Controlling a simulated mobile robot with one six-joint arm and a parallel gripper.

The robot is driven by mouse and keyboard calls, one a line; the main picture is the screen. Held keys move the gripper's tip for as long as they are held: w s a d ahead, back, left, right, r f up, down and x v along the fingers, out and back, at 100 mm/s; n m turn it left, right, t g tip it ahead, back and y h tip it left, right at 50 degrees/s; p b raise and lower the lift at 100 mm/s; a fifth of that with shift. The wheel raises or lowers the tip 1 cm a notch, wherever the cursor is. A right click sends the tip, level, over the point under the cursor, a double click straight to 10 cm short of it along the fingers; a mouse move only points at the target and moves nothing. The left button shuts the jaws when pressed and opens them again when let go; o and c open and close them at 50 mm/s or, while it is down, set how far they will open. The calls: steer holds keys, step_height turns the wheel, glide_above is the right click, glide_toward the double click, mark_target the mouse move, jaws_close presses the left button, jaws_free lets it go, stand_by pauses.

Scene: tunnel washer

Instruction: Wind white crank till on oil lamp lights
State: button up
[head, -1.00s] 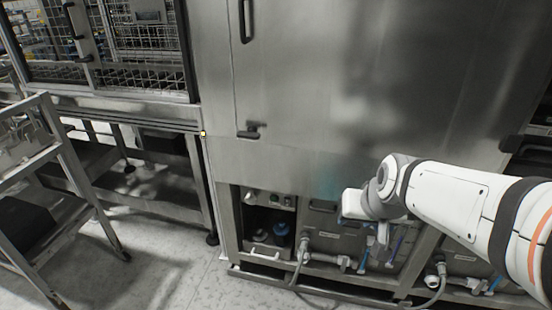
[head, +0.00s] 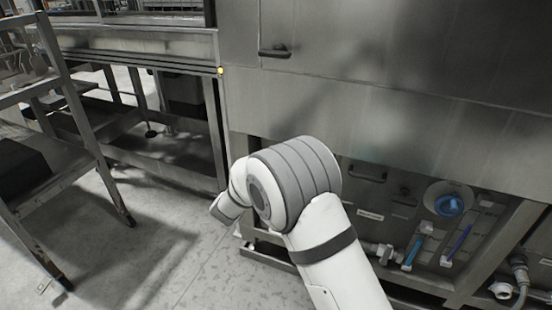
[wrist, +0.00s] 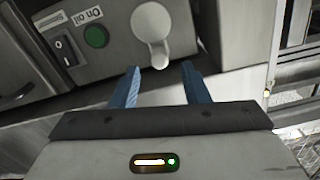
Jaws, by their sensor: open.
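In the wrist view the white crank (wrist: 151,24) is on a grey panel, its arm pointing toward my gripper. My gripper (wrist: 160,68) is open, with blue fingers to either side of the crank's lower end. The crank's end appears just beyond the fingertips, and I cannot tell whether it lies between them. The on oil lamp (wrist: 96,36) is a round dark green button-like lens left of the crank, beneath an "On oil" label (wrist: 84,15). It looks unlit. In the head view my arm hides the gripper, crank and lamp.
A black rocker switch (wrist: 65,49) is left of the lamp. The steel washer cabinet (head: 400,130) stands above, with a blue-centred round fitting (head: 448,204) and pipes at lower right. A metal rack (head: 75,110) stands left. The floor (head: 160,240) between is clear.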

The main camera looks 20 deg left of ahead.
steer(key=w, duration=0.2)
steer(key=w+b, duration=0.1)
steer(key=w, duration=0.1)
steer(key=w+b, duration=0.1)
steer(key=w, duration=0.1)
steer(key=shift+w+d+f, duration=0.2)
steer(key=shift+w+f, duration=0.05)
steer(key=shift+w, duration=0.05)
steer(key=shift+w+r, duration=0.1)
steer(key=shift+w, duration=0.4)
steer(key=c, duration=0.7)
steer(key=o, duration=0.7)
steer(key=s+p, duration=0.2)
steer(key=s, duration=0.5)
steer(key=shift+s+a, duration=0.2)
steer(key=shift+s, duration=0.2)
